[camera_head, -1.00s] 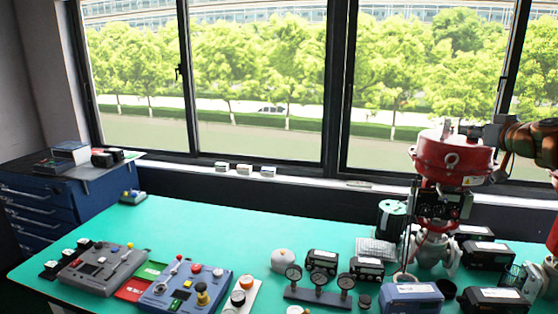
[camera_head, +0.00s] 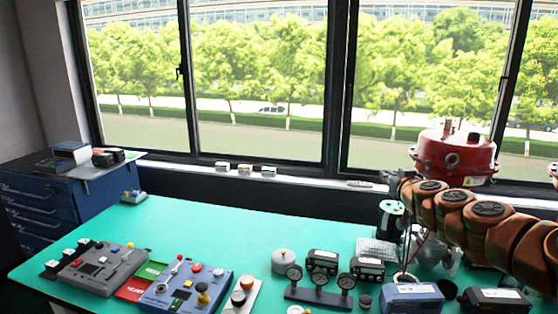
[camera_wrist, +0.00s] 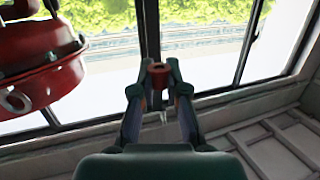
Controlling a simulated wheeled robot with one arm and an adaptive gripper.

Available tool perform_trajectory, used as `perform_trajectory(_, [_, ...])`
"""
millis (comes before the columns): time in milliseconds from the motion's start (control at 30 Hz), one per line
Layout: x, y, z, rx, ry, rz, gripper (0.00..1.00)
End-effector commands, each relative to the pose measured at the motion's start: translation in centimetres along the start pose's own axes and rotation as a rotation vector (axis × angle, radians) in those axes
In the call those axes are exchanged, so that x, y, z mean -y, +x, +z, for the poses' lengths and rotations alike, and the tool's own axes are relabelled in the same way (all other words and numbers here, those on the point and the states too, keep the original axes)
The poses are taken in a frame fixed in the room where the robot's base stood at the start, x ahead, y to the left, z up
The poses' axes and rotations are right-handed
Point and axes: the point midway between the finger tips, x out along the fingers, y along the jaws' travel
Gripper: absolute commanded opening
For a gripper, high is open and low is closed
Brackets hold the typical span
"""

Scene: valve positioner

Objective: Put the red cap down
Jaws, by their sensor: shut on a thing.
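In the wrist view, a small red cap (camera_wrist: 159,75) sits between the fingertips of my gripper (camera_wrist: 159,78). The gripper is shut on it and holds it in the air, in front of the window side. In the head view I cannot make out the cap. My brown arm crosses there in front of the valve, and the gripper itself is not clearly seen at its left end.
The red valve actuator (camera_head: 453,155) stands at the right; it also shows close on the left in the wrist view (camera_wrist: 40,82). The green table (camera_head: 200,222) has free room at its back middle. Control boxes, gauges (camera_head: 318,295) and black devices line its front.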

Motion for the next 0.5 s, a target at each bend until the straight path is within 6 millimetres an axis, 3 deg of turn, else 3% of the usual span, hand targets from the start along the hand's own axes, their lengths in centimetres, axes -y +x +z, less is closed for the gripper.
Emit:
perform_trajectory(33, [1.8,0.6,1.1,0.003,0.001,-0.004,0.00])
perform_trajectory(200, [6.1,2.2,4.5,0.007,0.002,0.016,0.00])
perform_trajectory(500, [11.7,4.3,8.7,0.005,0.004,0.045,0.00])
